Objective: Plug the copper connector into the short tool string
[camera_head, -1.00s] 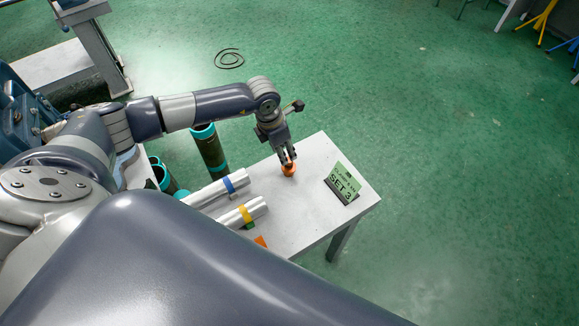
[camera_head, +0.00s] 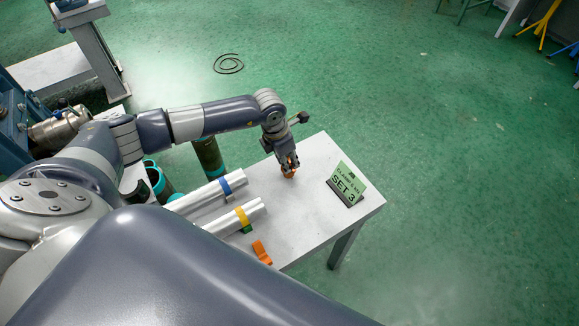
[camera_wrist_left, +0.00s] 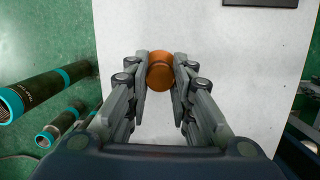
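The copper connector (camera_head: 290,173) is on the white table's top, under my left gripper. In the left wrist view the connector (camera_wrist_left: 160,71) shows as a round copper piece between the two fingers. My left gripper (camera_head: 289,163) reaches down around it; the fingers (camera_wrist_left: 161,78) lie close along both sides, and I cannot tell whether they press on it. A silver cylinder (camera_head: 58,131) lies at the blue vise machine on the left. I cannot tell whether it is the short tool string. My right gripper is not in view.
The white table (camera_head: 300,228) holds two silver tubes with blue (camera_head: 211,193) and yellow (camera_head: 232,218) bands, an orange piece (camera_head: 261,252) and a "SET 3" sign (camera_head: 347,184). Dark green cylinders with teal bands (camera_head: 208,156) stand beside it. Open green floor lies beyond.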

